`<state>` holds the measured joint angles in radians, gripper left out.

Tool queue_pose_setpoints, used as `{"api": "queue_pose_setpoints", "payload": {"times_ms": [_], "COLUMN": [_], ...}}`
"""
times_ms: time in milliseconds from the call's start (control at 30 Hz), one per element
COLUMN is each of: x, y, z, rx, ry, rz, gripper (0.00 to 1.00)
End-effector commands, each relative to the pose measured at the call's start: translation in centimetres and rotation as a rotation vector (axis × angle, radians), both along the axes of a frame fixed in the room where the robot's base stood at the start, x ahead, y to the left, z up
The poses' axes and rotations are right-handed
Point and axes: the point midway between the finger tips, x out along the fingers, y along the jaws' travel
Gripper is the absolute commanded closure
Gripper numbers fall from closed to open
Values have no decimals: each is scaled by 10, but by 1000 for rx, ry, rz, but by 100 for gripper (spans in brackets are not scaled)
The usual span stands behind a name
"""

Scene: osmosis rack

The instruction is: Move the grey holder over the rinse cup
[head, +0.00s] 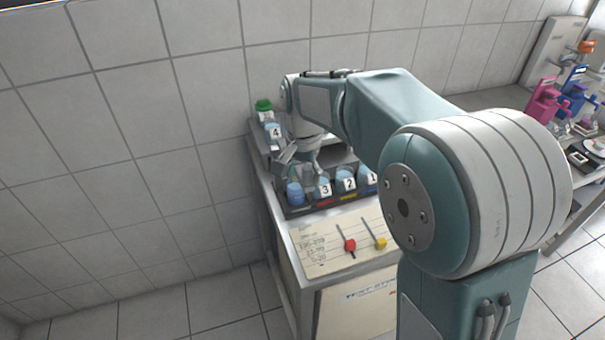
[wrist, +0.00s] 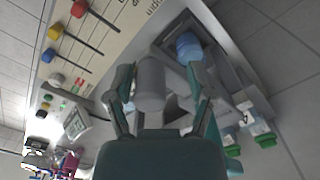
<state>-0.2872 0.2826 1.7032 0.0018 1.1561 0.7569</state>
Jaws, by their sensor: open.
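A grey cylinder, seemingly the grey holder (wrist: 150,83), stands between the two fingers of my gripper (wrist: 161,75) in the wrist view. The fingers are spread, with the cylinder nearer the left one; I cannot tell whether either touches it. In the head view my gripper (head: 298,155) points down over the back left of the bench, and the holder cannot be told apart from it. An unnumbered blue cup (head: 295,193), possibly the rinse cup, stands at the left end of the front row, just below my gripper. A blue cup also shows beyond the right finger in the wrist view (wrist: 188,47).
Cups numbered 3 (head: 324,187), 2 (head: 346,181) and 1 (head: 368,176) stand in the row. Cup 4 (head: 274,132) and a green-capped bottle (head: 264,106) are behind. Red (head: 349,244) and yellow (head: 380,242) knobs lie on the front panel. A tiled wall is close at left.

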Motion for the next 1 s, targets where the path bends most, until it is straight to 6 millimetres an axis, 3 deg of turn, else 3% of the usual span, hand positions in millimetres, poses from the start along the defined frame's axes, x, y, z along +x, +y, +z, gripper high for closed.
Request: {"api": "queue_pose_setpoints", "payload": {"times_ms": [167, 700, 1000], "x": [0, 2, 1], "y": [-1, 6, 6], "z": [9, 107, 118], "rx": [0, -3, -4], "ry": [-1, -1, 2], "rz": [-1, 1, 1], "gripper": [30, 30, 30]}}
